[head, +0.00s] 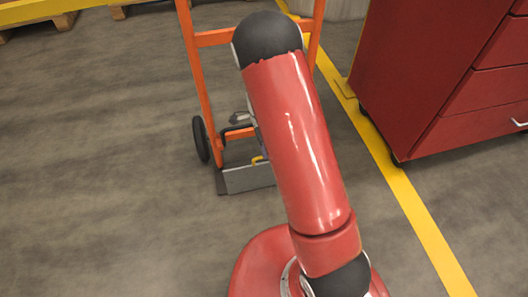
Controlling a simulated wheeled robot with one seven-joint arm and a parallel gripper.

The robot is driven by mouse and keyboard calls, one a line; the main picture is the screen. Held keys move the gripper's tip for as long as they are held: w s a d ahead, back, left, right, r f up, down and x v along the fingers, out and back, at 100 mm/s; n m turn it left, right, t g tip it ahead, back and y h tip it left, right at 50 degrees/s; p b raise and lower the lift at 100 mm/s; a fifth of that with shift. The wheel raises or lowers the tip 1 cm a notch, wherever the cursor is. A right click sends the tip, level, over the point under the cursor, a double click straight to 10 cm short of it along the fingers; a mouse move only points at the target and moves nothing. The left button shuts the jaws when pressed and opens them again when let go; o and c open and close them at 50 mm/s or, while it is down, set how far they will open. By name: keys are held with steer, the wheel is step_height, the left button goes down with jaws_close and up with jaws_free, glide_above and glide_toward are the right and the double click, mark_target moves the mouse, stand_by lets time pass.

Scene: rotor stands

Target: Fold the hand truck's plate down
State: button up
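The orange hand truck (198,88) stands upright on the floor beyond my arm, with a black wheel at its left. Its grey plate (245,180) shows low at the truck's foot, with a small yellow piece at its upper edge. My red arm hides the plate's right part, and its exact tilt is hard to tell. Small grey and black parts that look like my gripper (238,124) show just left of my arm, in front of the truck's lower frame and above the plate. The fingers are too small and hidden to read, and I see no clear contact with the plate.
A red drawer cabinet (440,85) on casters stands at the right. A yellow floor line (405,200) runs past it. Wooden pallets (38,25) and a yellow bar (50,9) are at the top left. The floor left of the truck is clear.

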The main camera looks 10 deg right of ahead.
steer(key=shift+s+f, duration=0.2)
steer(key=shift+f, duration=0.8)
steer(key=shift+c, duration=0.4)
jaws_close()
